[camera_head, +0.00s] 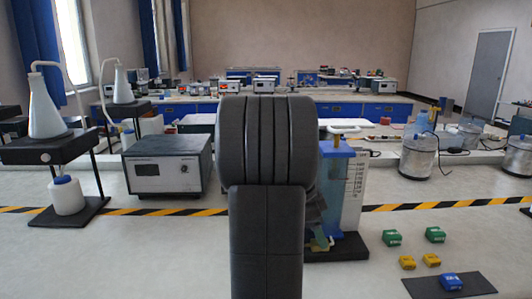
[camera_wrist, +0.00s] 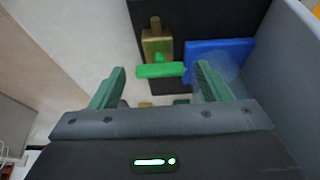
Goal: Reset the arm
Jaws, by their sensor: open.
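My gripper (camera_wrist: 161,68) shows in the wrist view with two green fingers spread apart and nothing clamped. A bright green bar (camera_wrist: 158,70) lies beyond or between the fingertips, its right end near the right finger; I cannot tell whether they touch. A brass-coloured part (camera_wrist: 157,44) and a blue block (camera_wrist: 222,58) sit just past it on a black base (camera_wrist: 205,18). In the head view my own dark arm fills the middle and hides most of the gripper. Behind it stands an apparatus with a blue part (camera_head: 336,190) and a white scale plate (camera_head: 354,190).
The apparatus has a black base (camera_head: 345,247). A grey meter box (camera_head: 168,166) stands left. A yellow-black stripe (camera_head: 150,212) crosses the bench.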

